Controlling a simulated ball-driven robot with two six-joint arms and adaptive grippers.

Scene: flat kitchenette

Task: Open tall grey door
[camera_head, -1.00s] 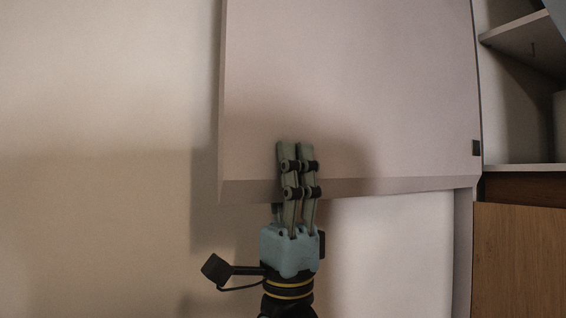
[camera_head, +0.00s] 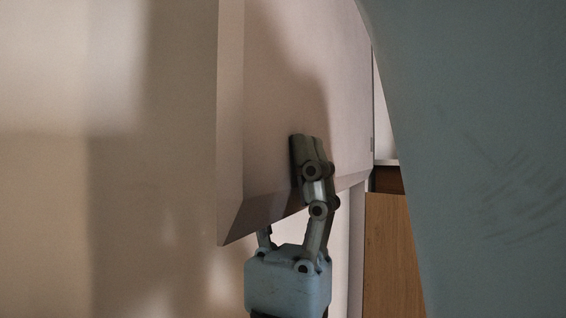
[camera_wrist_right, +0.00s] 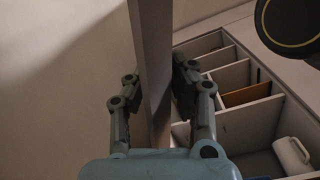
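The tall grey door (camera_head: 300,80) fills the upper middle of the head view, seen at a slant with its bevelled left and bottom edges showing. My right gripper (camera_head: 290,185) straddles its bottom edge. One finger lies against the front face, and the other is mostly hidden behind the panel. My left gripper is not in view.
A wooden panel (camera_head: 391,255) stands right of the door. The wrist view shows a shelf unit (camera_wrist_right: 225,75) with several compartments and a white mug-like object (camera_wrist_right: 291,155). A pale wall (camera_head: 60,200) is at left. A large blue-grey part of mine covers the head view's right side.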

